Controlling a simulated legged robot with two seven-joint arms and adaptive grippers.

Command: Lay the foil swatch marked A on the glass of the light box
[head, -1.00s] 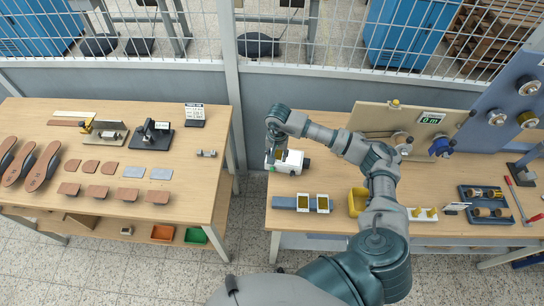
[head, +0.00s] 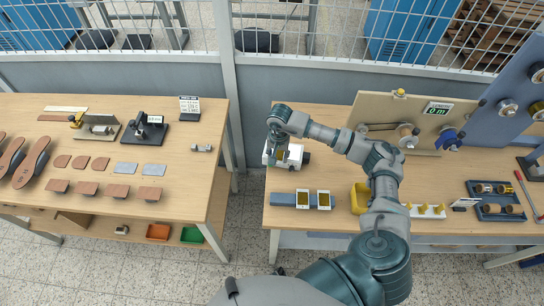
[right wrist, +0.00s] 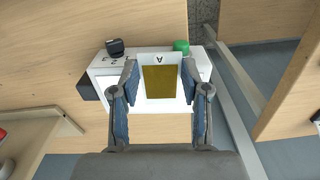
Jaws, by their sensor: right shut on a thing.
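My right gripper (head: 279,147) is shut on the foil swatch marked A (right wrist: 160,82), a gold patch in a white card frame. In the right wrist view, the fingers (right wrist: 160,88) grip its two side edges and the A reads upside down. The swatch is in front of the white light box (right wrist: 103,68), which has a black knob and a green button. The light box also shows in the head view (head: 297,155), under the gripper. The swatch hides most of the glass, and I cannot tell whether it touches it. My left gripper is not in view.
Two more framed gold swatches (head: 302,200) (head: 324,200) stand at a blue-grey holder (head: 283,199) near the front edge. A yellow bin (head: 360,197) is right of them. A board with reels and a length display (head: 437,111) stands behind. A floor gap separates the left table (head: 200,170).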

